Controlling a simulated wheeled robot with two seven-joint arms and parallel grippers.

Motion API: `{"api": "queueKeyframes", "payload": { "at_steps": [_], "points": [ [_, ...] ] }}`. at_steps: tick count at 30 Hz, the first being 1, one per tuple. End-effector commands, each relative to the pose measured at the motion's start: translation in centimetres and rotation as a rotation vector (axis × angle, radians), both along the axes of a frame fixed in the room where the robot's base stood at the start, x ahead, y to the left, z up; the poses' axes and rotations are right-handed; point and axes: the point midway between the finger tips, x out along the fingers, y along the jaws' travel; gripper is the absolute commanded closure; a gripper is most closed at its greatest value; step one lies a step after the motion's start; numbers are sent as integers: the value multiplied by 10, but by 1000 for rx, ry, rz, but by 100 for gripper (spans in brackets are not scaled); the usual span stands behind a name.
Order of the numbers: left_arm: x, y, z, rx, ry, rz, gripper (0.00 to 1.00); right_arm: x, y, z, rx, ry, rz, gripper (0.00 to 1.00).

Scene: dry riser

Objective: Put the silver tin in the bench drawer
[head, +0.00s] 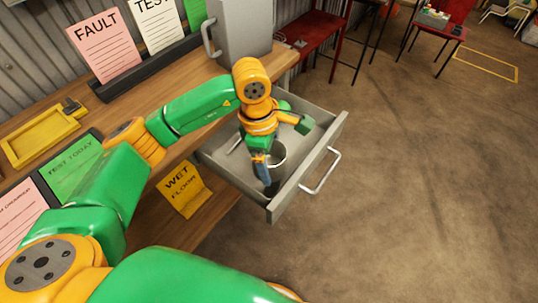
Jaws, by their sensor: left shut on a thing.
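The silver tin (279,156) shows as a round, open rim with a dark inside, over the open bench drawer (240,187). My left gripper (265,172) reaches down inside the drawer's outline and is shut on the tin's near-left side. The gripper and wrist hide part of the tin. I cannot tell whether the tin touches the drawer floor. The drawer is grey, pulled out from under the bench, with a pale bar handle (322,172) on its front. My right gripper is not in view.
The wooden bench top (175,85) carries a yellow tray (42,135), a grey metal box (240,30) and several paper signs. A yellow wet-floor sign (185,191) hangs below the bench edge.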

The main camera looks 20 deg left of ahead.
Motion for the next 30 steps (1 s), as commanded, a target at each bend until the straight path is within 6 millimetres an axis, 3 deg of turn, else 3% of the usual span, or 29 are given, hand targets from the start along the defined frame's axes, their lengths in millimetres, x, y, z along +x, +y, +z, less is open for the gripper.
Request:
{"api": "queueKeyframes", "payload": {
  "at_steps": [9,21,22,23,30],
  "points": [
    [-1,0,-60,0,2,3,69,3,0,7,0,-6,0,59],
    [0,0,-70,0,-2,2,69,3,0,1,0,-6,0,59],
    [0,0,-68,0,-2,3,5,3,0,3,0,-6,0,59],
    [0,0,-68,0,-2,3,0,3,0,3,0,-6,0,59],
    [0,0,-66,-1,-2,3,0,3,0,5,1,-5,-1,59]
  ]
}}
